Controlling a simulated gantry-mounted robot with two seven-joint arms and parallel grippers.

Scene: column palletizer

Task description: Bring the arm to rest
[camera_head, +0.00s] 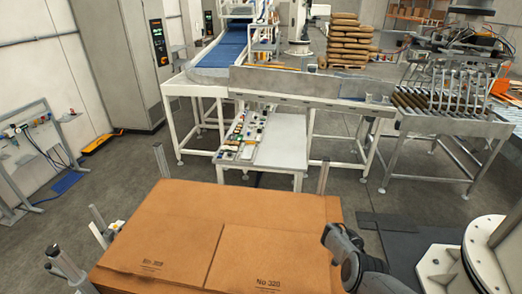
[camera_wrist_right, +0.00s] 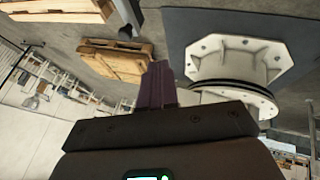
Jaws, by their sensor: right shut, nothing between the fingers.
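My right gripper (camera_wrist_right: 158,72) shows in the right wrist view as dark purple fingers closed together, with nothing between them. In the head view a dark grey arm part of mine reaches in at the lower right, in front of the right side of the brown cartons; the fingertips cannot be made out there. My left gripper is not in view.
Large brown cartons (camera_head: 180,235) marked "No 320" fill the lower middle. Behind them stand a control table (camera_head: 285,145), a blue conveyor (camera_head: 228,45) and a roller frame (camera_head: 440,125). A wooden pallet (camera_wrist_right: 115,62) and a white bolted base (camera_wrist_right: 235,60) show in the wrist view.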

